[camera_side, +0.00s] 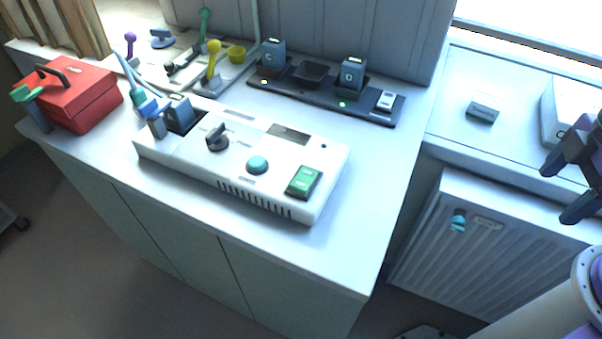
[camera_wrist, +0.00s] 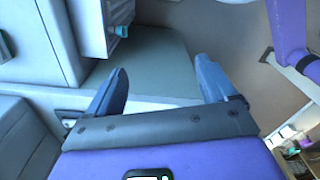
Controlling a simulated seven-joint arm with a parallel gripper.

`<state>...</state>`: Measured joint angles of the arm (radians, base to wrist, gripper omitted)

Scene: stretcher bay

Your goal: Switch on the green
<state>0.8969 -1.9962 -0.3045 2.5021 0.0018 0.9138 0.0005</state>
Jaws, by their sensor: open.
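A green rocker switch (camera_side: 304,181) is set in the right end of a white control box (camera_side: 180,162) on the cabinet top. A round teal button (camera_side: 258,165) and a dark rotary knob (camera_side: 216,137) are on the same box, to its left. I cannot tell from its tilt whether the green switch is on or off. My gripper (camera_side: 566,188) is at the right edge of the side view, well apart from the box. In the wrist view my gripper (camera_wrist: 165,88) is open and empty, and the box and switch are not recognisable there.
A black charger strip (camera_side: 375,112) with dark blocks stands behind the box. A red case (camera_side: 75,100) is at the left, and a tray (camera_side: 150,75) with coloured handles is at the back left. A white radiator (camera_side: 480,245) stands between the cabinet and my arm.

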